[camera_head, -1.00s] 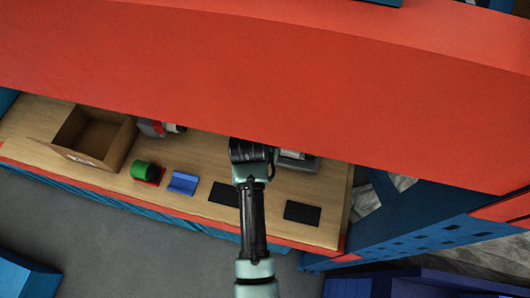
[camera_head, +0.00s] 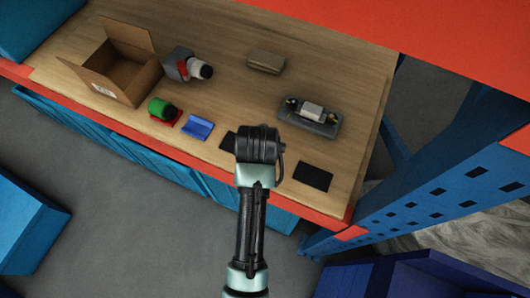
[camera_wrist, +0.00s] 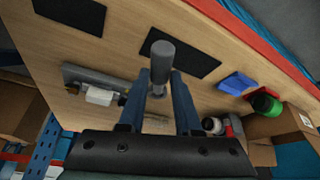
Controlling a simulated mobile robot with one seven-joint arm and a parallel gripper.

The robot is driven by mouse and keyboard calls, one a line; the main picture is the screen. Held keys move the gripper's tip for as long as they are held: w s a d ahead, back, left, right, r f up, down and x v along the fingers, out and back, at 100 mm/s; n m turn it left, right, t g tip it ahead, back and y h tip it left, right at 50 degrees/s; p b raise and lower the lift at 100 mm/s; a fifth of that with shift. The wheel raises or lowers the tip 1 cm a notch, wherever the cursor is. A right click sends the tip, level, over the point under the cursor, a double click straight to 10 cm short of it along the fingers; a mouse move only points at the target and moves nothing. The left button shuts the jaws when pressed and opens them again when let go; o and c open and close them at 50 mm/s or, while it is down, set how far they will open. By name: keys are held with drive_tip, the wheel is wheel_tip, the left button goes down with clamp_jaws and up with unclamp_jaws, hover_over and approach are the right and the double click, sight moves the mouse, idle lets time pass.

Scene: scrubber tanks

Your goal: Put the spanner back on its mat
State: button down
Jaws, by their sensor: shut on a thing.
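The spanner (camera_wrist: 162,58) shows in the wrist view only as a grey, round-ended bar standing out between my fingertips; the rest of it is hidden. My gripper (camera_wrist: 160,82) is shut on it, with a blue finger on each side. A black mat (camera_wrist: 187,52) lies beyond the bar's end, which overlaps its edge in the picture. A second black mat (camera_wrist: 72,12) lies at the upper left. In the head view my arm's end covers the fingers and the spanner. One black mat (camera_head: 227,142) is partly hidden beside it, and the other black mat (camera_head: 315,177) lies bare to the right.
A grey tray (camera_head: 328,130) with a white block is behind my arm's end. A brown block (camera_head: 266,62), an open carton (camera_head: 137,88), a grey-red device (camera_head: 180,65), a green cylinder (camera_head: 160,107) and a blue piece (camera_head: 197,128) share the wooden bench. A blue perforated post (camera_head: 410,210) rises at the right.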

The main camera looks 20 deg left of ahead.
drive_tip(key=shift+f+p, duration=0.3)
drive_tip(key=shift+f, duration=2.3)
drive_tip(key=shift+f, duration=0.2)
drive_tip(key=c, duration=0.6)
unclamp_jaws()
drive_tip(key=shift+r, duration=0.15)
drive_tip(key=v, duration=1.2)
drive_tip(key=shift+b, duration=0.4)
